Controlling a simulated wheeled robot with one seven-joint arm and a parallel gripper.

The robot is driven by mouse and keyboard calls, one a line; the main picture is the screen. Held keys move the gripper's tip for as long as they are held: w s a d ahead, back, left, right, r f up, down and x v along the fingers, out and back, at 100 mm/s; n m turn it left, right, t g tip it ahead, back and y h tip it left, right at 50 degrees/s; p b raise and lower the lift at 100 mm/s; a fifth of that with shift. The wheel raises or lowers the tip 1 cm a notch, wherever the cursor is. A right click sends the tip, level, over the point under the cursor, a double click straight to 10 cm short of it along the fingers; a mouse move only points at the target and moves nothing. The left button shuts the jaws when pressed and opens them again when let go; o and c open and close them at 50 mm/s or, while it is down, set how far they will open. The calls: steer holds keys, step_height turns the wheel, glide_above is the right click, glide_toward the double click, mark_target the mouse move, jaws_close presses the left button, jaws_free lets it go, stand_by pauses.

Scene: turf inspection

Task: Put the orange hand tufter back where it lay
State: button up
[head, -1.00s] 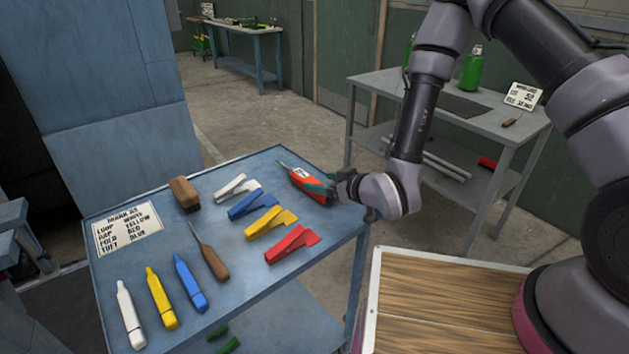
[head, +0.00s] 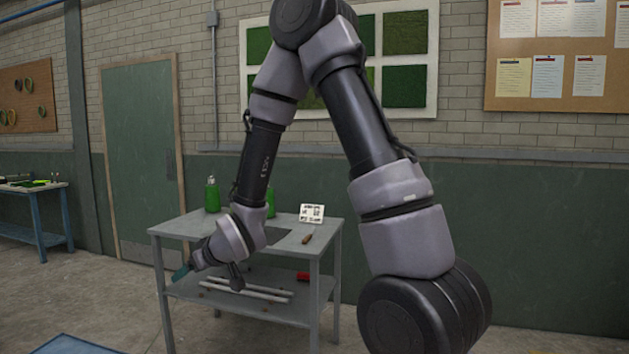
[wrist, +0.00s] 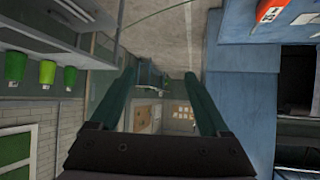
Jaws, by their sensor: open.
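The orange hand tufter (wrist: 270,11), with a pale label on it, shows only in part at the top right of the wrist view. It seems to lie on a blue surface (wrist: 240,65), and the picture edge cuts it off. My gripper (wrist: 160,78) has its two teal fingers spread with nothing between them, and the tufter is apart from it. The tufter is not in the head view, where only a corner of the blue cart (head: 72,346) shows.
The grey table (head: 190,226) bears green bottles (head: 212,196), a sign (head: 311,213) and a wooden-handled tool (head: 307,239). Pale rods (head: 245,289) and a red thing (head: 303,277) lie on its lower shelf. Floor is open at the left (head: 110,290).

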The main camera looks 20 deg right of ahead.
steer(key=s+d+r+m+h, duration=0.2)
steer(key=d+r+m, duration=0.1)
steer(key=d+r, duration=0.5)
steer(key=s+d+r+m+h, duration=0.2)
steer(key=s+d+r+m, duration=0.1)
steer(key=d+r, duration=0.5)
steer(key=s+d+r+m+g, duration=0.1)
steer(key=s+d+r+m, duration=0.1)
steer(key=s, duration=0.5)
steer(key=s+d+r+m+g, duration=0.1)
steer(key=s+d+r+m, duration=0.1)
steer(key=s+d+r, duration=0.3)
steer(key=s+r, duration=0.1)
steer(key=s, duration=0.2)
steer(key=shift+s+d+m, duration=0.15)
steer(key=shift+m, duration=0.15)
